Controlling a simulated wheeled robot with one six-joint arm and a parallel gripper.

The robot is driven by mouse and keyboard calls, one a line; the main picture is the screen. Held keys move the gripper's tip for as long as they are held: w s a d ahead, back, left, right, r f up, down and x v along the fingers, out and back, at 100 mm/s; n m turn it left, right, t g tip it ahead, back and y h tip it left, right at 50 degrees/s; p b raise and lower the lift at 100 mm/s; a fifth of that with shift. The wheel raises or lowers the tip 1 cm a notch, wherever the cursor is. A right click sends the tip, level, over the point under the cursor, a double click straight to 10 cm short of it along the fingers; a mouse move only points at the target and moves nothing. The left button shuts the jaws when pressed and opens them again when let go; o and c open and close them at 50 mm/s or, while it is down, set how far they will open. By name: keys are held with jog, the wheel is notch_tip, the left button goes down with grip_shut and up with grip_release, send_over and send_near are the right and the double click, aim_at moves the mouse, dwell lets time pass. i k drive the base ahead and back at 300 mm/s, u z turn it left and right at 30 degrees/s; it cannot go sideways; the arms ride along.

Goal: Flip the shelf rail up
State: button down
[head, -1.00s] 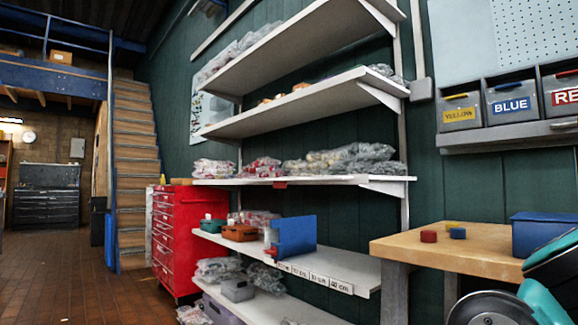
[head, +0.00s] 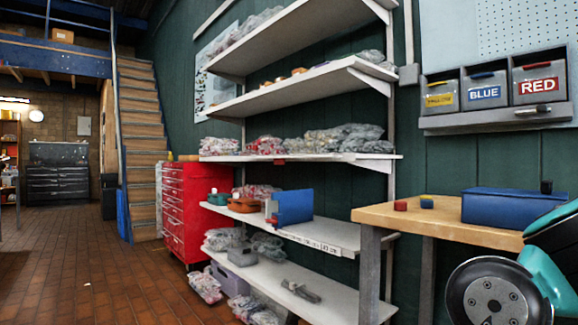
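The grey shelf (head: 495,122) with a raised-looking front strip is on the wall at the upper right, under the bins. Three grey bins stand on this shelf: the yellow-labelled bin (head: 440,83), the blue-labelled bin (head: 484,75) and the red-labelled bin (head: 540,68). Links of my arm show at the lower right, below and apart from the shelf. My gripper is not in view.
A wooden-topped bench (head: 450,225) stands below the wall shelf, with a blue box (head: 500,207) and small red and blue blocks on it. White shelving (head: 345,238) with bags and a red tool cabinet (head: 186,210) stand left. Brick-tiled floor (head: 90,270) is free at left.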

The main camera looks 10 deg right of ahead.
aim_at(277, 160)
jog(key=z, duration=0.05)
jog(key=k, duration=0.15)
jog(key=u, duration=0.75)
jog(key=i, duration=1)
jog(key=u, duration=0.45)
jog(key=i, duration=0.85)
jog(key=z, duration=0.8)
jog(key=i, duration=0.8)
jog(key=z, duration=1.1)
jog(key=i, duration=0.2)
jog(key=z, duration=0.05)
